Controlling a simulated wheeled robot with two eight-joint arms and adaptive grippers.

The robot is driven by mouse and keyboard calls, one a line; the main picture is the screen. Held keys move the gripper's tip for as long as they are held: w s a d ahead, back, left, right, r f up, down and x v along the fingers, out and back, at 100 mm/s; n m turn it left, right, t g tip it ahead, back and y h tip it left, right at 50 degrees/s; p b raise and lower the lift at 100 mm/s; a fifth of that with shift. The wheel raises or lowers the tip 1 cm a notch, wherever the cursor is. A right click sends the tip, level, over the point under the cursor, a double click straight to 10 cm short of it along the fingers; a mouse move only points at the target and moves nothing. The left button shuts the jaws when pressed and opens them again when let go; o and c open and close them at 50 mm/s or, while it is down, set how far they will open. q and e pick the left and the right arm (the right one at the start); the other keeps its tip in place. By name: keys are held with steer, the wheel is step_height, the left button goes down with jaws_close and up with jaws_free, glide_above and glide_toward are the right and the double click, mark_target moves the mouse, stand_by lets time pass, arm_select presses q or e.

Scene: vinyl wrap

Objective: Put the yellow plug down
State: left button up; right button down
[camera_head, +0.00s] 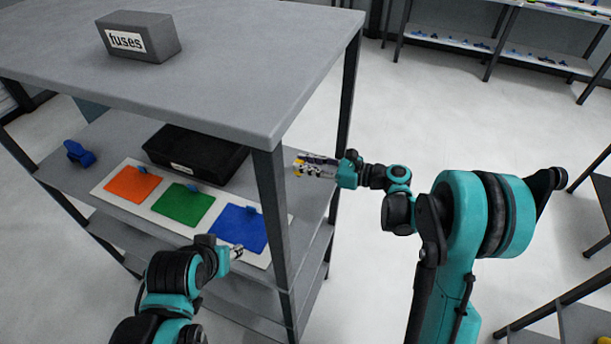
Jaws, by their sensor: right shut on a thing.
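My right gripper (301,167) is at the right end of the middle shelf, just right of the rack's front post. It is shut on the yellow plug (297,175), of which only small yellow bits show between the fingers. I cannot tell whether the plug touches the shelf. My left gripper (237,252) is low at the front edge of the shelf, by the blue square. Its fingers are small and partly hidden by its wrist, so their opening is unclear.
On the middle shelf (103,150), a white board (165,212) carries orange (131,185), green (183,208) and blue (238,232) squares. Blue pieces lie on or beside them. A black bin (195,152) stands behind, a blue clamp-like object (79,153) at left. A fuses box (138,38) sits on top.

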arm_select(q)
step_height(320, 180, down, 2)
steer(key=shift+f+b, duration=0.1)
steer(key=shift+b, duration=0.85)
arm_select(e)
step_height(320, 180, down, 4)
steer(key=shift+f, duration=0.1)
arm_select(q)
steer(key=shift+f, duration=0.1)
arm_select(e)
steer(key=c, duration=1.3)
jaws_free()
steer(key=shift+c, duration=0.2)
